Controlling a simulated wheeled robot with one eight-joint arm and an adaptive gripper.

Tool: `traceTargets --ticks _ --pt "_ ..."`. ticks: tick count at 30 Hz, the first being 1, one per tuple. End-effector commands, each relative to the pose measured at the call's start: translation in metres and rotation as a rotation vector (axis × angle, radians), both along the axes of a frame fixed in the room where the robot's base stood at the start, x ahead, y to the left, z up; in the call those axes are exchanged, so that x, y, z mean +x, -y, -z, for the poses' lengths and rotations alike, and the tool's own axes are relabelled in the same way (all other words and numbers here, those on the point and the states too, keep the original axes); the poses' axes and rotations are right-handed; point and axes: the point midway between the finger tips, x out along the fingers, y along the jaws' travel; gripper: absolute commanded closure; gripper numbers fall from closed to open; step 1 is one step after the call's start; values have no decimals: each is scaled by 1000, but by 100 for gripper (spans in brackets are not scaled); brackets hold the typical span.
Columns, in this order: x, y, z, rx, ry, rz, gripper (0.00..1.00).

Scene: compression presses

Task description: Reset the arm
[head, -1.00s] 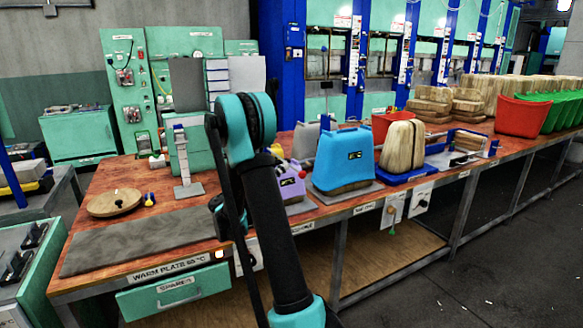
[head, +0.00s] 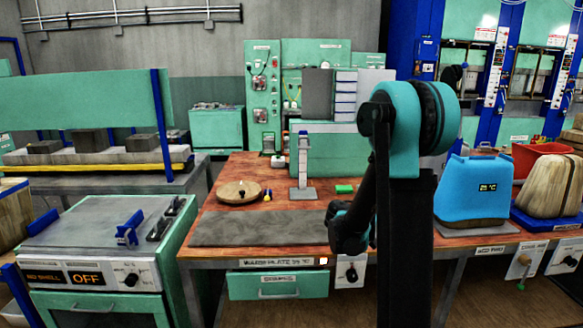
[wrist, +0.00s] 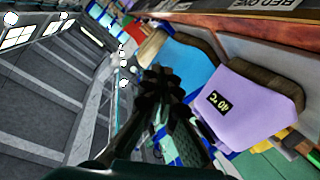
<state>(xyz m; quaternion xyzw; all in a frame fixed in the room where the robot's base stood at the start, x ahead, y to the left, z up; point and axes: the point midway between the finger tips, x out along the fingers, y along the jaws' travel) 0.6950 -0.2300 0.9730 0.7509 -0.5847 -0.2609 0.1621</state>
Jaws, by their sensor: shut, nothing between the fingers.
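My arm (head: 410,125) stands folded in the middle of the head view, its teal elbow high and its lower links running down past the bench's front edge. My gripper (wrist: 160,85) shows in the wrist view with its dark fingers together and nothing between them. In the head view the dark wrist end hangs beside the arm near the bench front, and the fingers cannot be made out there. The wrist view is tilted, with a purple cover reading 40 °C (wrist: 245,105) and a blue one (wrist: 187,68) close to the right of the fingers.
The wooden bench (head: 225,225) carries a grey warm plate (head: 260,228), a round wooden board (head: 238,191) and a blue cover (head: 476,190). A green cabinet marked OFF (head: 95,260) stands at left. Blue press frames (head: 500,60) rise behind at right.

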Motion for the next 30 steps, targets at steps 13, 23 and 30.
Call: traceTargets --ticks 13,23,30 --pt "-122 -69 99 625 -403 -369 100" --pt "-192 -164 139 945 -463 -742 100" --pt "-205 -190 143 1010 -452 -847 100"
